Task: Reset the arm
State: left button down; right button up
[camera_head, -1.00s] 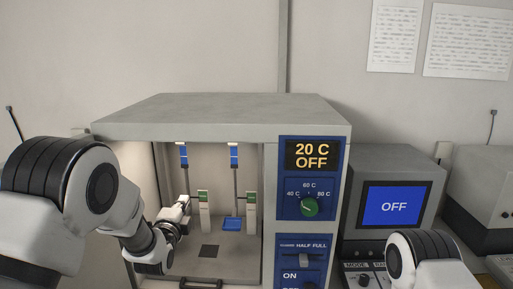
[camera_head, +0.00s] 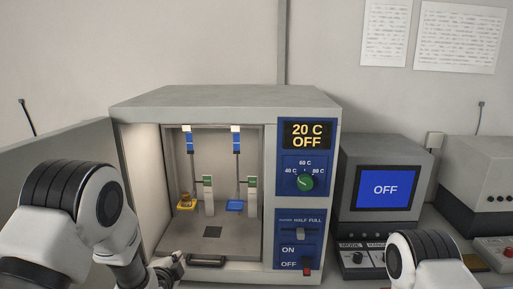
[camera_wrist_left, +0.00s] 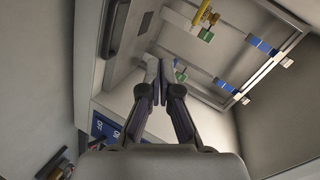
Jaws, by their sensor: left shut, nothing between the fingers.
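My left gripper (camera_head: 172,266) is low in front of the open chamber of the grey test oven (camera_head: 215,100), outside it. In the left wrist view the left gripper's fingers (camera_wrist_left: 162,72) are together and empty, with the chamber beyond them. A yellow holder (camera_head: 187,204) with a small brownish item hangs at the chamber's left. A blue holder (camera_head: 235,206) hangs at its right and looks empty. My right gripper is out of view; only part of my right arm shows at the bottom right.
The open oven door (camera_head: 70,150) stands at the left, behind my left arm. The control panel (camera_head: 304,235) shows 20 C OFF. A monitor (camera_head: 387,190) reading OFF stands to the right, beside another grey device (camera_head: 480,185). A dark handle (camera_head: 206,261) is at the chamber's front.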

pick_arm(q)
jog(key=s+a+f+n+g+b, duration=0.1)
jog(key=s+f+n+g+b, duration=0.15)
jog(key=s+f, duration=0.7)
jog(key=s+a+f+n+g+b, duration=0.1)
jog(key=s+f+n+g, duration=0.3)
jog(key=s+f, duration=0.55)
jog(key=s+f+n+g+b, duration=0.1)
jog(key=s+f+n+g, duration=0.1)
jog(key=s+f, duration=0.2)
jog(key=s+f+n+g+b, duration=0.1)
jog(key=s+f+n+g, duration=0.2)
jog(key=s, duration=0.8)
jog(key=s+a+f+n+g+b, duration=0.1)
jog(key=s+f+n+g, duration=0.1)
jog(key=s+f, duration=0.3)
jog(key=s+n, duration=0.1)
jog(key=s, duration=0.2)
jog(key=shift+f+b, duration=0.3)
jog(key=shift+b, duration=0.1)
